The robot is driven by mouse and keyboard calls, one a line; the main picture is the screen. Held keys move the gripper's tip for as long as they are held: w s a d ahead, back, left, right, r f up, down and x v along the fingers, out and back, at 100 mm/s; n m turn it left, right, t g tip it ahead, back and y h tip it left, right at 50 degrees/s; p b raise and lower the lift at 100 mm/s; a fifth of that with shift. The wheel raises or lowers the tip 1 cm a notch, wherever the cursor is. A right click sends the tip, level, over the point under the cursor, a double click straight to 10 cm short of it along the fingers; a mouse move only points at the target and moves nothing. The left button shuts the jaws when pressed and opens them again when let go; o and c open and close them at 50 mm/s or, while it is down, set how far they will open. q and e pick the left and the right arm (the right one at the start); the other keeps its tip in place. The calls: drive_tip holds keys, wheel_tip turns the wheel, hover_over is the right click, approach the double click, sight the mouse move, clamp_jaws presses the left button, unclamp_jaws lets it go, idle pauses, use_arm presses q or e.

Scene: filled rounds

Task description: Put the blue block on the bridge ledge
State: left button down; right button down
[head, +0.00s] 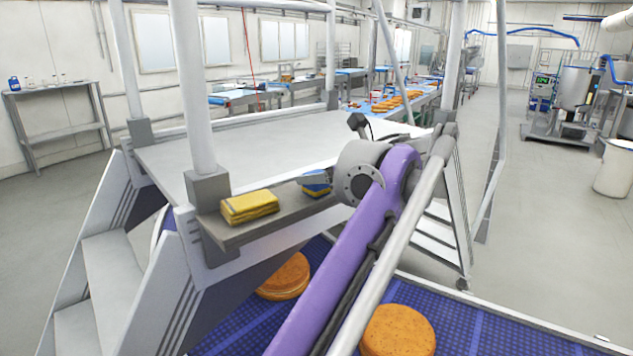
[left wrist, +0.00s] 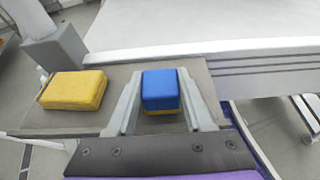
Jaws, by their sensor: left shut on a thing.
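The blue block (head: 318,188) is at the right part of the grey bridge ledge (head: 285,212), partly hidden by my left gripper (head: 316,181). In the left wrist view the blue block (left wrist: 160,84) sits between the two fingers of my left gripper (left wrist: 159,82), which is shut on it. A thin yellow layer shows along its lower edge. The ledge (left wrist: 120,75) lies behind and below it; I cannot tell whether the block touches it. My right gripper is not in view.
A yellow folded stack (head: 250,207) lies on the ledge left of the blue block, with bare ledge between them. A white post (head: 195,100) stands at the ledge's left end. Below, a blue conveyor (head: 460,325) carries round orange-brown cakes (head: 398,331). Steps (head: 120,265) lead up at left.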

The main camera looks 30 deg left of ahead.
use_arm(q)
drive_tip(key=shift+s, duration=0.25)
drive_tip(key=shift+w+f, duration=0.25)
drive_tip(key=shift+c, duration=1.4)
unclamp_jaws()
drive_tip(key=shift+r, duration=0.1)
drive_tip(key=shift+s, duration=0.1)
drive_tip(key=shift+r, duration=0.15)
drive_tip(key=p+v, duration=0.1)
drive_tip(key=v, duration=1.1)
drive_tip(key=shift+d, duration=0.1)
